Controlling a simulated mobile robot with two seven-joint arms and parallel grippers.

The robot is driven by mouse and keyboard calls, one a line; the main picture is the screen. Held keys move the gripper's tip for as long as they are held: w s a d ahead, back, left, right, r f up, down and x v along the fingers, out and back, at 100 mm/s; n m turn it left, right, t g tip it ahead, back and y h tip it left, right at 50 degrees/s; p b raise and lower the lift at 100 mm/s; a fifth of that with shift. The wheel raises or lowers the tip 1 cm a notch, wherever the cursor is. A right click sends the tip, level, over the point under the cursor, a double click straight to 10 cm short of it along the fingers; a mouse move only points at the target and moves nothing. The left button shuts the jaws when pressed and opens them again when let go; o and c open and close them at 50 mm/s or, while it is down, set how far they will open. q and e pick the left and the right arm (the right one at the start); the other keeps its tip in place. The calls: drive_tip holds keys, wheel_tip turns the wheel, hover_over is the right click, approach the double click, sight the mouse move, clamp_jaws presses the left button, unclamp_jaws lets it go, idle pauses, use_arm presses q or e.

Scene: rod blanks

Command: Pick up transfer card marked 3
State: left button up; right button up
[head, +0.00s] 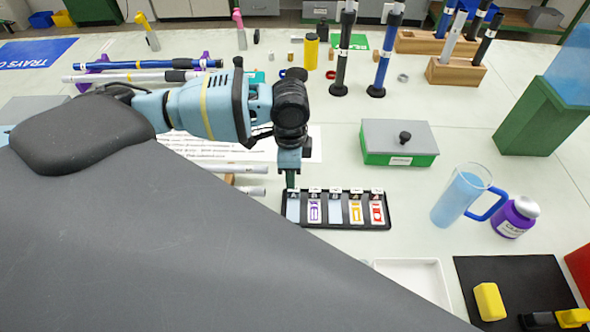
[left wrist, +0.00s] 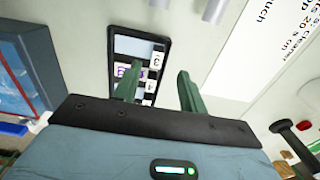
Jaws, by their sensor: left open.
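A black card tray (head: 335,225) on the table holds a row of cards: pale blue, purple, pale blue, yellow and red from left to right. In the left wrist view, a label reading 3 (left wrist: 157,61) sits at the end by a pale card (left wrist: 133,46), which appears to be the leftmost card (head: 293,210). A label reading 4 is beside the purple card. My left gripper (head: 291,181) points down above the tray's left end. Its green fingers (left wrist: 160,70) are apart with nothing between them, and one partly covers the purple card. My right gripper is not in view.
A green box with a grey lid (head: 400,150) stands behind the tray. A blue-filled jug (head: 460,195) and a purple bottle (head: 515,217) are to the right. A white tray (head: 412,270) lies in front.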

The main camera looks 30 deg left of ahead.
sight(293, 204)
use_arm(q)
drive_tip(key=shift+w+f, duration=0.1)
drive_tip(key=shift+f, duration=0.8)
drive_tip(key=shift+d+f, duration=0.2)
drive_tip(key=shift+f, duration=1.1)
drive_tip(key=shift+d+f, duration=0.15)
drive_tip(key=shift+f, duration=1.15)
clamp_jaws()
